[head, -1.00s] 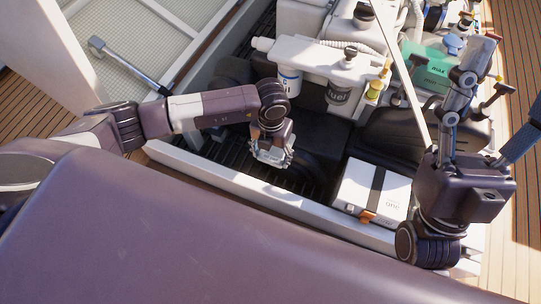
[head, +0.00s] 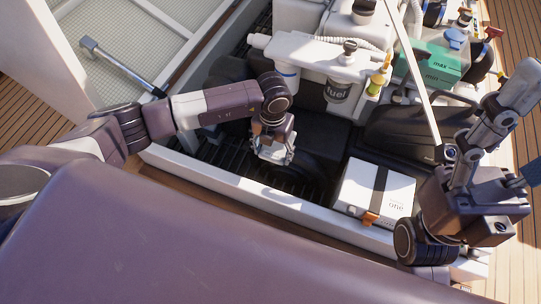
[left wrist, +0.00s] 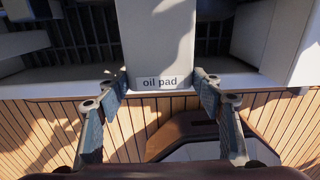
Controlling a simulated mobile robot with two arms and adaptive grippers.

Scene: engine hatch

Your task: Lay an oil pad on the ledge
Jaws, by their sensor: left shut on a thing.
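A pale block labelled "oil pad" (left wrist: 160,50) stands between the two fingers of my left gripper (left wrist: 160,95) in the left wrist view, with the label facing the camera. My left gripper is shut on it. In the head view my left gripper (head: 274,155) points down just inside the front edge of the engine hatch; the pad is hard to make out there. The white ledge (head: 240,189) runs along the hatch front, below the gripper in the picture. It also shows in the left wrist view (left wrist: 65,88). My right gripper (head: 490,150) is at the right, partly cut off.
A white box with a dark strap (head: 372,190) stands at the ledge's right part. Behind are a fuel filter (head: 338,90), a green min/max container (head: 432,62) and a thin prop rod (head: 420,80). The ledge's middle looks clear.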

